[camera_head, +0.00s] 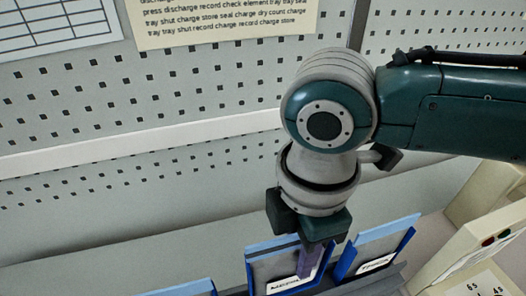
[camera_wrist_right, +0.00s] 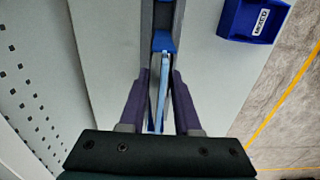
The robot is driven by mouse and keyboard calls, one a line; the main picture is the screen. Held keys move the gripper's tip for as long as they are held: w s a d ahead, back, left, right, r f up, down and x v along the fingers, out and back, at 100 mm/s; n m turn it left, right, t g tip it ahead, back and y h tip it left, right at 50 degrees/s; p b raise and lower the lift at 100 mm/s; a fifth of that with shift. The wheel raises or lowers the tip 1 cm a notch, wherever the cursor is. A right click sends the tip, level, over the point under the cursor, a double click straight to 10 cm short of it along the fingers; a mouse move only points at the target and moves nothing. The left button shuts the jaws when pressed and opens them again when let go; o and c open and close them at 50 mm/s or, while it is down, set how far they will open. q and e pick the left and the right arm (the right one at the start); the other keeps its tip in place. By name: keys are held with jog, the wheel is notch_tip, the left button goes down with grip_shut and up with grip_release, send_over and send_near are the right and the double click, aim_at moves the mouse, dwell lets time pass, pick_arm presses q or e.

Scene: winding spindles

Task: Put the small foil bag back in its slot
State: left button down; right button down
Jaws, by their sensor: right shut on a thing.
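My right gripper (camera_head: 308,262) points down at the middle blue holder (camera_head: 251,275) in the head view. Its purple fingers are shut on a thin, flat piece with a light blue edge, which looks like the small foil bag (camera_wrist_right: 163,85), seen edge-on in the right wrist view between the fingertips (camera_wrist_right: 160,95). The holder has a white label (camera_head: 288,284), partly covered by the fingers. How deep the bag sits in the slot cannot be told. My left gripper is not in view.
Another blue holder (camera_head: 345,262) with a label stands close at the right, and a light blue edge (camera_head: 185,288) shows at the lower left. A perforated panel (camera_head: 200,110) rises behind. A blue bin (camera_wrist_right: 236,20) shows at the wrist view's upper right.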

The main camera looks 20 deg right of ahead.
aim_at(295, 267)
jog(key=shift+f+b, duration=1)
jog(key=shift+f, duration=0.45)
jog(key=shift+f+b, duration=0.85)
jog(key=shift+f, duration=0.3)
jog(key=c, duration=0.5)
grip_release()
jog(key=shift+r, duration=0.1)
notch_tip(295, 267, up, 9)
jog(key=shift+r, duration=0.45)
